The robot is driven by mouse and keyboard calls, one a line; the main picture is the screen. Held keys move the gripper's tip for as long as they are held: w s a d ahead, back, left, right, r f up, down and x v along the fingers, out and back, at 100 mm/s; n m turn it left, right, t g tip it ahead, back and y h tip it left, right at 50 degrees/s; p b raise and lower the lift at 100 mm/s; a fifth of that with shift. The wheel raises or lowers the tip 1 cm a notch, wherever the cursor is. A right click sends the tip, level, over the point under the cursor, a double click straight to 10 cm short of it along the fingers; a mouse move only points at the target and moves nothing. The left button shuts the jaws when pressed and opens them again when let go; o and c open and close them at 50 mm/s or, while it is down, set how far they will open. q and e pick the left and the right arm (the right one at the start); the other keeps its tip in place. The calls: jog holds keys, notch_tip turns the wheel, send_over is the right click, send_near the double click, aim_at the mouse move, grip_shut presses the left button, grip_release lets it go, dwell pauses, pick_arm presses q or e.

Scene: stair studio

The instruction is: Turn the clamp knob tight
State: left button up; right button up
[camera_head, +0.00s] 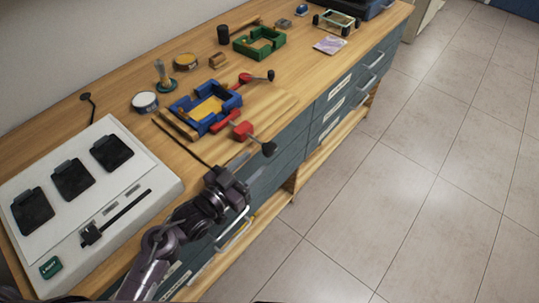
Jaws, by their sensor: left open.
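Two red clamps with dark knobs sit at the right side of a blue frame (181,107) on the wooden bench. The nearer red clamp (242,130) has its black knob (268,149) sticking out past the bench's front edge. The farther red clamp (246,77) has a dark knob (270,75) at its right end. A yellow piece (208,108) lies inside the blue frame. My left gripper (226,176) is open, below and left of the nearer knob and apart from it. Its fingertips are small and dark. My right gripper is out of view.
A white panel (150,165) with several black pads lies at the left. Cans, a green frame (243,46) and other small items stand farther along the bench. Grey drawers (290,141) with handles are below the edge; open tiled floor (400,190) lies right.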

aim_at(264, 153)
pick_arm(q)
jog(key=p+x, duration=0.1)
jog(key=x, duration=0.5)
jog(key=shift+w+d+r, duration=0.15)
jog(key=shift+w+d, duration=0.3)
jog(key=shift+w, duration=0.05)
jog(key=shift+c, duration=0.2)
